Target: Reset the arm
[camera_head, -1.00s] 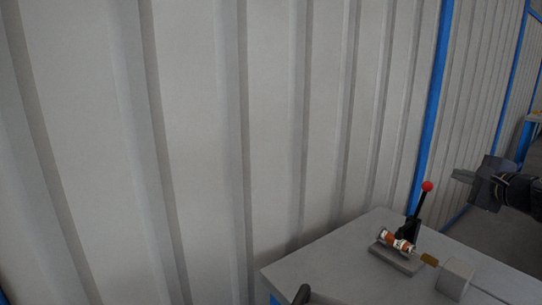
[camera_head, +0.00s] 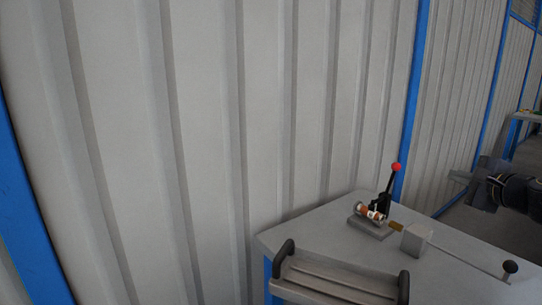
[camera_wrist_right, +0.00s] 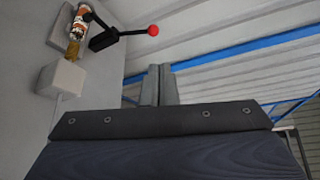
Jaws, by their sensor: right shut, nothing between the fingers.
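My right gripper (camera_head: 464,177) comes in from the right edge in the head view, clear of the table and in front of the ribbed wall. It is shut with nothing between its fingers, and its fingertips also show in the right wrist view (camera_wrist_right: 160,85). The flanged shell (camera_head: 371,212), copper and white, lies on a grey fixture (camera_head: 371,230) on the table. It also shows at the top left of the right wrist view (camera_wrist_right: 79,22), apart from the gripper. My left gripper is not in either view.
A black lever with a red knob (camera_head: 396,167) stands behind the fixture. A grey block (camera_head: 416,239) with a rod ending in a black knob (camera_head: 510,267) sits to its right. A rail with black ends (camera_head: 340,279) is at the table's front. A ribbed wall (camera_head: 200,120) rises behind.

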